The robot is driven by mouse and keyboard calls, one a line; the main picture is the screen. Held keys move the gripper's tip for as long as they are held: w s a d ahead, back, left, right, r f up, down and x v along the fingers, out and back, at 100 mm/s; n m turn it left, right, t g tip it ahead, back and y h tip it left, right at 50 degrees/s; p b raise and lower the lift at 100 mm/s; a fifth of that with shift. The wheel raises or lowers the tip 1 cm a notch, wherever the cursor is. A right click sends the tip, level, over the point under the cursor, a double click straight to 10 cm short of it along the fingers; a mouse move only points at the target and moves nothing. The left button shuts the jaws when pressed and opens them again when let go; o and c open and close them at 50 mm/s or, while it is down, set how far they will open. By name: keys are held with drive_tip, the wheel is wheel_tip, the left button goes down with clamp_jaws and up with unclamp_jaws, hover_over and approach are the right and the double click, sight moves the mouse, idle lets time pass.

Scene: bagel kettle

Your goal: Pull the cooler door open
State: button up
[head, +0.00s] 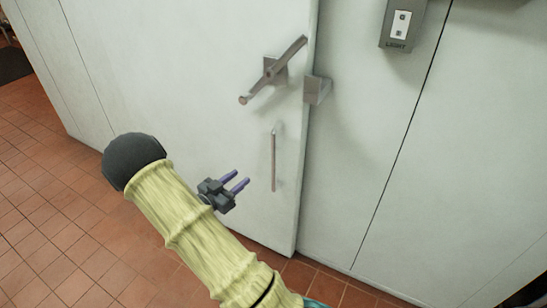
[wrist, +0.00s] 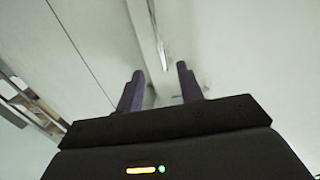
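The white cooler door (head: 190,110) fills the left and middle of the head view and appears shut or nearly flush with the wall panel. A metal latch lever (head: 272,72) is mounted near its right edge. Below it is a thin vertical pull handle (head: 273,162). My gripper (head: 236,181), with two purple fingers, is left of and a little below the handle, apart from it. In the wrist view its fingers (wrist: 160,85) are spread with nothing between them. A blurred metal bar (wrist: 160,40) shows beyond them, likely the handle.
A metal strike block (head: 317,89) sits on the wall panel (head: 370,150) right of the door edge. A grey light switch box (head: 402,24) is at upper right. The red tile floor (head: 50,215) at left is clear.

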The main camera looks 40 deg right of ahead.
sight(272, 153)
drive_tip(key=shift+r, duration=0.1)
drive_tip(key=b+x, duration=0.1)
drive_tip(key=x, duration=1.6)
drive_tip(key=shift+s+d, duration=0.15)
drive_tip(key=shift+d, duration=0.15)
clamp_jaws()
